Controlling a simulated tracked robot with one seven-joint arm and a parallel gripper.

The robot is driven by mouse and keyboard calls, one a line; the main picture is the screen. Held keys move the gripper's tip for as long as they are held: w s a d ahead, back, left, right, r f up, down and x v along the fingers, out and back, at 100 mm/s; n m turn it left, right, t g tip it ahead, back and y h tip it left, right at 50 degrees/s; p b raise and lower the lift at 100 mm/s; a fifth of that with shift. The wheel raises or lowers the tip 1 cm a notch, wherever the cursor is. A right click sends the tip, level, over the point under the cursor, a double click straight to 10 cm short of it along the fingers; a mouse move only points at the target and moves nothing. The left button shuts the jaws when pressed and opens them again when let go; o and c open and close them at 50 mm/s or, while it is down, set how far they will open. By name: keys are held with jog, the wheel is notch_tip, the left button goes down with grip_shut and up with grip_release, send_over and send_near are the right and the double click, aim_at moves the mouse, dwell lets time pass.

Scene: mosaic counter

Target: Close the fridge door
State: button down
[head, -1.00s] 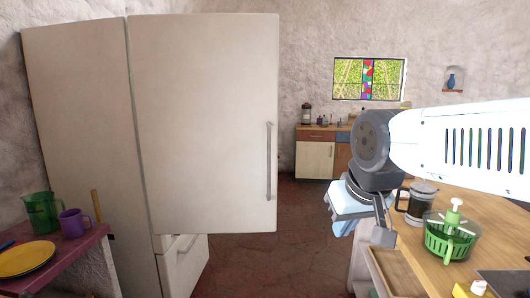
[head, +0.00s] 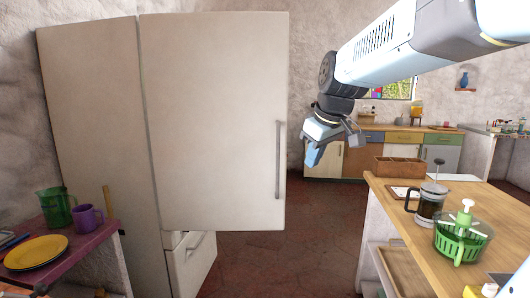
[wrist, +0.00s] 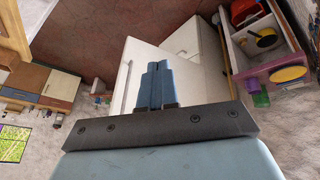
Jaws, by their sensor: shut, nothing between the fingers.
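The fridge (head: 95,140) is tall and off-white, at the left of the head view. Its upper door (head: 215,110) stands ajar, jutting out past the lower drawer (head: 190,262). A long upright handle (head: 278,160) is near the door's right edge. The fridge's inside is hidden behind the door. My gripper (head: 314,155) is shut and empty, to the right of the handle in the head view and apart from it. In the wrist view its blue fingers (wrist: 158,80) are together in front of the white fridge door (wrist: 138,62), with the handle (wrist: 124,85) to their left.
A purple table (head: 75,250) with a green jug (head: 55,208), purple mug (head: 88,217) and yellow plate (head: 37,252) stands at the left. A wooden counter (head: 400,235) with a coffee press (head: 430,205) is at the right. Red floor (head: 300,235) lies open between.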

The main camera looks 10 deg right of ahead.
jog(key=w+d+f+n+y, duration=0.15)
jog(key=w+n, duration=0.25)
jog(key=w, duration=0.7)
jog(key=w+d+n+y, duration=0.1)
jog(key=w+d+n, duration=0.2)
jog(key=w, duration=0.8)
jog(key=w+d+f+n+y, duration=0.15)
jog(key=w+n, duration=0.25)
jog(key=w, duration=0.8)
jog(key=w+a+f, duration=0.3)
jog(key=w+f, duration=0.4)
jog(key=w, duration=0.1)
jog(key=shift+w+a, duration=0.2)
jog(key=shift+a, duration=0.05)
